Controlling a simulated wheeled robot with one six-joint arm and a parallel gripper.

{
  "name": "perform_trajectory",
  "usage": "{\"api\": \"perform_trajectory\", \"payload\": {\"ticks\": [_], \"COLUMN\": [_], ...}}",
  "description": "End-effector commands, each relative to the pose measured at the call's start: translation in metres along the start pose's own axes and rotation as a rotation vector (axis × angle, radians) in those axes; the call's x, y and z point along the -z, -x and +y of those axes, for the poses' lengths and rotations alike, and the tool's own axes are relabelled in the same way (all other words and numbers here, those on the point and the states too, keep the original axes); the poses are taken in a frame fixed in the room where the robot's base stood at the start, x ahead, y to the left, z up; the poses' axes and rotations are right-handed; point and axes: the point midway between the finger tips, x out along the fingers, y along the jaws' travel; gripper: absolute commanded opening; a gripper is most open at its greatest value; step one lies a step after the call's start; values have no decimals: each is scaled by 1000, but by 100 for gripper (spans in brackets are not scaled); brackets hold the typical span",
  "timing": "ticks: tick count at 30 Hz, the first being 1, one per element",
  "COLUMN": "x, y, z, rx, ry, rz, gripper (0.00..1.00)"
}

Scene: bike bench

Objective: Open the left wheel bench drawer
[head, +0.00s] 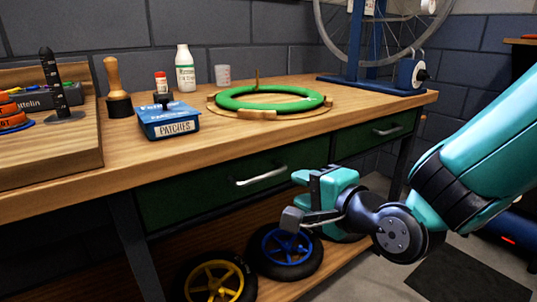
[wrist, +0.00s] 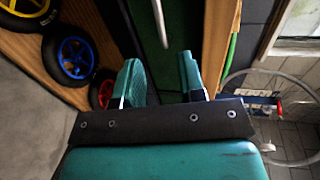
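The left drawer (head: 200,194) is a dark green front under the wooden bench top. It looks shut. Its silver bar handle (head: 262,177) is clear of my gripper in the head view. My gripper (head: 312,180) is just right of the handle, in front of the bench. In the wrist view my gripper (wrist: 160,78) has its two teal fingers apart with nothing between them. The handle (wrist: 160,22) shows there beyond the fingertips, roughly in line with the gap. The exact distance to it is hard to tell.
A second green drawer (head: 375,135) is at the right. The bench top (head: 225,135) holds a blue patches box (head: 168,122), bottles and a green ring (head: 270,104). The floor in front is open.

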Motion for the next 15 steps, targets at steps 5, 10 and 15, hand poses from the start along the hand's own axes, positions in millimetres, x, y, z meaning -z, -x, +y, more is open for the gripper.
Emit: {"api": "perform_trajectory", "payload": {"ticks": [5, 10, 15], "x": [-2, -1, 1], "y": [-13, -23, -42], "z": [-6, -6, -8], "rx": [-6, -4, -2], "ry": [3, -1, -1], "rz": [-16, -8, 2], "gripper": [37, 37, 37]}}
